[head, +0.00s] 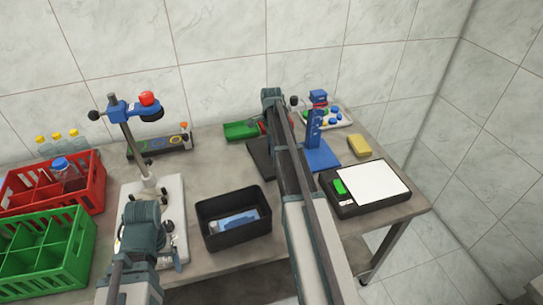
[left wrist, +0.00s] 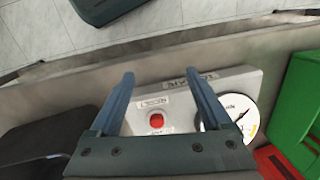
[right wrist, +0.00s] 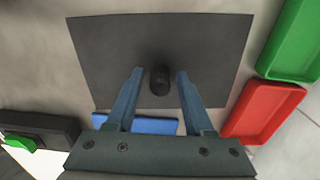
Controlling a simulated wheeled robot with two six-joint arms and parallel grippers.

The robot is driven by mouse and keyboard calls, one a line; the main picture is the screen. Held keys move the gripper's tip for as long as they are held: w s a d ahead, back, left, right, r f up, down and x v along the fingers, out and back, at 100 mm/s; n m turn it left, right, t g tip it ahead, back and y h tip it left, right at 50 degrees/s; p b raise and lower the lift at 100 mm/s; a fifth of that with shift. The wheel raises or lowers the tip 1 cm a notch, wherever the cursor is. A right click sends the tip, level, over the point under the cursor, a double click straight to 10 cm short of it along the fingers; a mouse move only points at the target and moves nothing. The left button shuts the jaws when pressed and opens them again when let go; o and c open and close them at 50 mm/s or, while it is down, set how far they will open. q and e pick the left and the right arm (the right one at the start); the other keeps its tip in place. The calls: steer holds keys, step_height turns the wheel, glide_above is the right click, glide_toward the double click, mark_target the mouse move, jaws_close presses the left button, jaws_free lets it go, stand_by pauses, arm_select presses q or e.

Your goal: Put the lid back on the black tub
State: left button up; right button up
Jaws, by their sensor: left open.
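The black tub (head: 204,230) stands open at the table's front middle, with blue-grey things inside; a dark edge of it shows in the left wrist view (left wrist: 35,140). The lid, a flat black plate (right wrist: 105,50) with a round knob (right wrist: 160,78), lies on the table; in the head view it (head: 259,160) is partly hidden by my right arm. My right gripper (right wrist: 160,71) is open above the lid, with the knob between its fingers and gaps showing on both sides. My left gripper (left wrist: 158,75) is open and empty over a pale device with a red button (left wrist: 156,120).
Left are a red crate (head: 97,185) and a green crate (head: 85,245). Beside the lid are a green tray (right wrist: 295,40), a red tray (right wrist: 265,110) and a blue stand (head: 318,155). A black scale (head: 345,205) and yellow sponge (head: 359,146) are at right.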

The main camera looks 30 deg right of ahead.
jaws_close()
arm_select(q)
steer(key=shift+r, duration=0.15)
arm_select(e)
steer(key=shift+r, duration=0.15)
steer(key=shift+r+p, duration=2.4)
steer(key=shift+p, duration=0.2)
arm_select(q)
step_height(320, 180, up, 5)
steer(key=shift+f, duration=0.1)
